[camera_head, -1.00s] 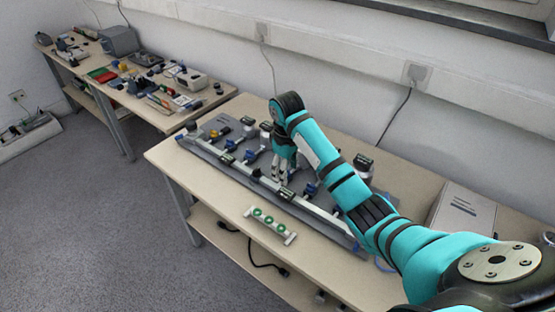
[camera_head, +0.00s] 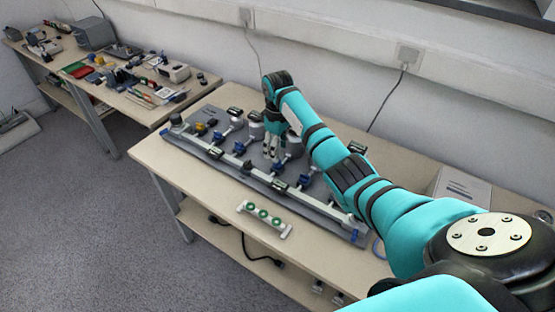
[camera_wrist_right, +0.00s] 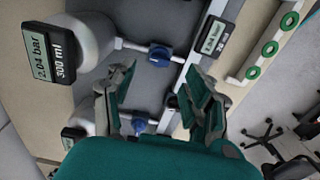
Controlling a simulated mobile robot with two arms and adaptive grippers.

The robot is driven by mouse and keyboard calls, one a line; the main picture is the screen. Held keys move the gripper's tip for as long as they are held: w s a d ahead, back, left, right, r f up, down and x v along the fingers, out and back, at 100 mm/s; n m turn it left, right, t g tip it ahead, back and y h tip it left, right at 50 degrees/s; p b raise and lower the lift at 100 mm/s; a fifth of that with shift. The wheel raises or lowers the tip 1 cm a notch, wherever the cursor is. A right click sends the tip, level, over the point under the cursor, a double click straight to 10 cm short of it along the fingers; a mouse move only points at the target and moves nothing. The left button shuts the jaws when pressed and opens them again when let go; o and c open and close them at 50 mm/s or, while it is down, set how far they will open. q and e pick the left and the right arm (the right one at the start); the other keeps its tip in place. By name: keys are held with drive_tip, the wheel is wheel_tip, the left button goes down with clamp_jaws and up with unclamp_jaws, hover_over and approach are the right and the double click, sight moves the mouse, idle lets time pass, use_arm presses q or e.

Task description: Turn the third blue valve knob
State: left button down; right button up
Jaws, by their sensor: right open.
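The grey valve board carries a row of blue valve knobs. In the head view one blue knob (camera_head: 239,148) is left of my right gripper (camera_head: 271,150) and another (camera_head: 305,179) is to its right. My right gripper points down, open and empty, over the board's middle. In the right wrist view its fingers (camera_wrist_right: 160,103) are spread apart. One blue knob (camera_wrist_right: 139,127) shows low between them, partly hidden by the gripper. Another blue knob (camera_wrist_right: 159,55) lies beyond the fingertips. I cannot tell which one counts as third. My left gripper is out of view.
White tanks with displays, one reading 2.04 bar and 300 ml (camera_wrist_right: 52,55), stand along the board. A white strip with green rings (camera_head: 264,216) lies in front. A grey box (camera_head: 462,190) stands at the right. A second table (camera_head: 140,107) is at the left.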

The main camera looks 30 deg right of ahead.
wheel_tip(320, 180, down, 4)
drive_tip(key=shift+f, duration=0.8)
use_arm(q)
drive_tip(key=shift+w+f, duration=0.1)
use_arm(e)
drive_tip(key=shift+c, duration=0.7)
clamp_jaws()
